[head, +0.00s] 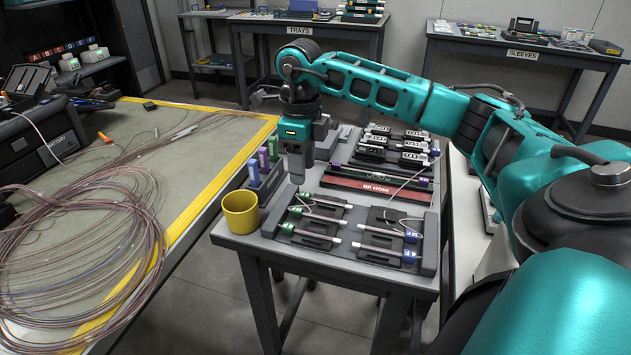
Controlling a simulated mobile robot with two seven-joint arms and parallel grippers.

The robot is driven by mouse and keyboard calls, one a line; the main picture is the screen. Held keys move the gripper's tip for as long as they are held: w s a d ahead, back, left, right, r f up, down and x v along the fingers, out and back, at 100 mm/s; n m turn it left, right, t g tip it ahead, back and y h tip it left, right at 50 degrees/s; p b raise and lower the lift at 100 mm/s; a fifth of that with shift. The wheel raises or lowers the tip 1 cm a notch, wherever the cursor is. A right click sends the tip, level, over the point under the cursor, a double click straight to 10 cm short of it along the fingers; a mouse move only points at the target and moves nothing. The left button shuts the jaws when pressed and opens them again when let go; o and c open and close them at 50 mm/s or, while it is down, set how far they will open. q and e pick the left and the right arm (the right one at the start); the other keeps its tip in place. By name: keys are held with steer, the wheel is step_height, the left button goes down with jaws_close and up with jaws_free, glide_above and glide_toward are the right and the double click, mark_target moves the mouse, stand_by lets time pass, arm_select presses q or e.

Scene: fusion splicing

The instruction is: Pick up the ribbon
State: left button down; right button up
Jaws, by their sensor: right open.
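Several short ribbon pieces with pale ends and green, blue or purple clips lie on dark holders on the small grey table. One ribbon piece with green clips (303,212) is at the left front, and one with a blue clip (385,252) is at the right front. A thin pinkish strand (408,182) rises over the right side. I cannot tell which piece is the task's ribbon. My right gripper (297,176) points down above the table's left side, behind the green-clipped pieces. It is open, with no ribbon visible in it. My left gripper is out of view.
A yellow cup (240,212) stands at the table's left corner, near upright purple and green containers (263,160).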

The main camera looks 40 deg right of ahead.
mark_target(302, 194)
step_height(302, 194, down, 6)
steer(key=shift+s+a+r+b, duration=0.1)
steer(key=shift+a+b, duration=0.05)
steer(key=shift+b, duration=0.45)
jaws_close()
